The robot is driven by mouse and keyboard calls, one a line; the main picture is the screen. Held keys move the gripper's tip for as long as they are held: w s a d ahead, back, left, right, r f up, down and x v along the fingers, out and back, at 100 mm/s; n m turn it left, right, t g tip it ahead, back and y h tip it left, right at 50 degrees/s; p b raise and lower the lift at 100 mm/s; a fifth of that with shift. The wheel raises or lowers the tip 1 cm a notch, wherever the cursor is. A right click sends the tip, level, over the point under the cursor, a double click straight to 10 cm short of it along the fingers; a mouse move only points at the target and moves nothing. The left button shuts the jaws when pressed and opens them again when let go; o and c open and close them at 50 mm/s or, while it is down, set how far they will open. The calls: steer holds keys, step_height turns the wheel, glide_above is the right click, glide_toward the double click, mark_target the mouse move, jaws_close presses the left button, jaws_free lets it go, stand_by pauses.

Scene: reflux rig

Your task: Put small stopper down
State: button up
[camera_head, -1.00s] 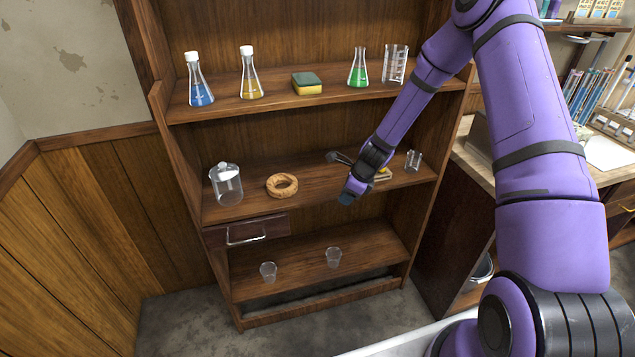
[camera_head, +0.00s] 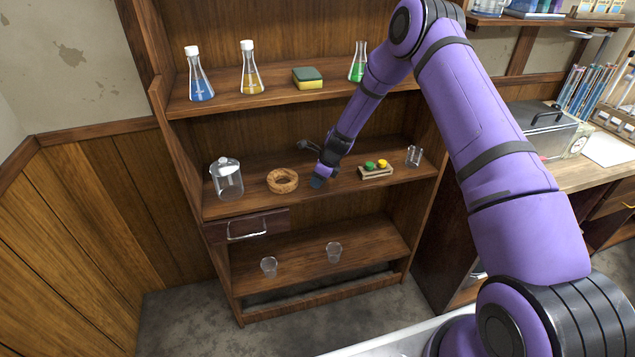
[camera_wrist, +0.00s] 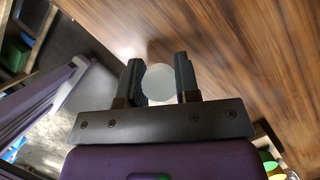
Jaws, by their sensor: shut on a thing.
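The small stopper (camera_wrist: 159,83) shows in the wrist view as a pale, translucent round piece between my two dark fingers. My gripper (camera_wrist: 160,80) is shut on it. Wood-grained shelf surface fills much of the view behind it. In the head view, my gripper (camera_head: 318,182) points down at the middle shelf (camera_head: 335,196), between the cork ring and the small rack. The stopper cannot be made out there. I cannot tell whether it touches the shelf.
On the middle shelf, a lidded glass jar (camera_head: 227,180) and a cork ring (camera_head: 283,182) stand left of my gripper. A small rack (camera_head: 375,174) with green and yellow pieces and a small glass vessel (camera_head: 413,157) stand right. Bare shelf lies between gripper and rack.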

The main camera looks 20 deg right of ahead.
steer(key=shift+a+f, duration=0.1)
steer(key=shift+f, duration=0.45)
steer(key=shift+f, duration=0.1)
steer(key=o, duration=0.9)
steer(key=v, duration=0.7)
steer(key=shift+r, duration=0.3)
steer(key=shift+s, duration=0.15)
